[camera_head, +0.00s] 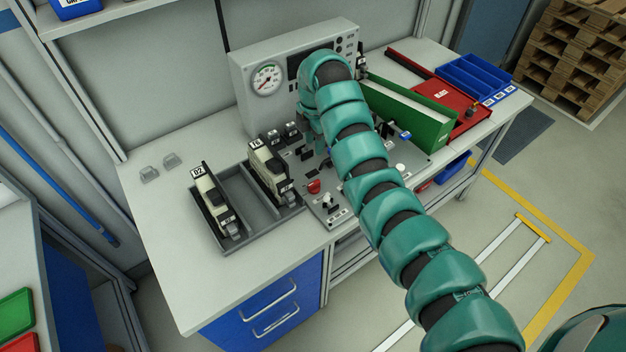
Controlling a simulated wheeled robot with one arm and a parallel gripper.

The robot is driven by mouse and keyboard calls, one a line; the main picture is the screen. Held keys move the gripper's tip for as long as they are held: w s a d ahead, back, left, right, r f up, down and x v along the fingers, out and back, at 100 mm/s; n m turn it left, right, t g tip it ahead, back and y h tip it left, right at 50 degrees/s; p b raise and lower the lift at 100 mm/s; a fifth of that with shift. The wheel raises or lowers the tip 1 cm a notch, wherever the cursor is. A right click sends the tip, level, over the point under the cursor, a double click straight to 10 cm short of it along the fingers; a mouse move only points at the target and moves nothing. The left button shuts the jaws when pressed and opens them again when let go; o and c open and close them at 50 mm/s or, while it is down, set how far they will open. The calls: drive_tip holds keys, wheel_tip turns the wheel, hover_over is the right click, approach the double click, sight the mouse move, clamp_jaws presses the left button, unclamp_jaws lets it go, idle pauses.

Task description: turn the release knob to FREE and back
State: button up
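The grey control panel (352,203) lies on the bench with several small knobs and switches. A red knob (314,186) and a white-topped control (327,200) stand near its front left. The labels are too small to read, so I cannot tell which control is the release knob or where it points. My teal arm reaches over the panel and bends down by the gauge housing. My gripper (321,166) points down over the panel's left part, just behind the red knob. Its fingers are small, dark and partly hidden. I cannot tell whether they touch anything.
A gauge housing (243,62) stands behind the panel. A grey tray (240,188) with dark-and-cream units, one marked 02, sits to the left. A green bin (412,118), red tray (471,115) and blue bin (478,80) stand to the right. The bench's front left is clear.

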drive_tip(key=b, duration=0.5)
hover_over(314, 183)
drive_tip(key=shift+n, duration=0.4)
wheel_tip(314, 183, down, 9)
drive_tip(key=shift+f, duration=0.1)
wheel_tip(314, 183, down, 6)
drive_tip(key=p, duration=0.3)
drive_tip(key=shift+r, duration=0.25)
drive_tip(key=shift+w+f, duration=0.1)
drive_tip(key=shift+f, duration=0.1)
drive_tip(key=shift+f+p, duration=0.3)
drive_tip(key=shift+f, duration=0.8)
clamp_jaws()
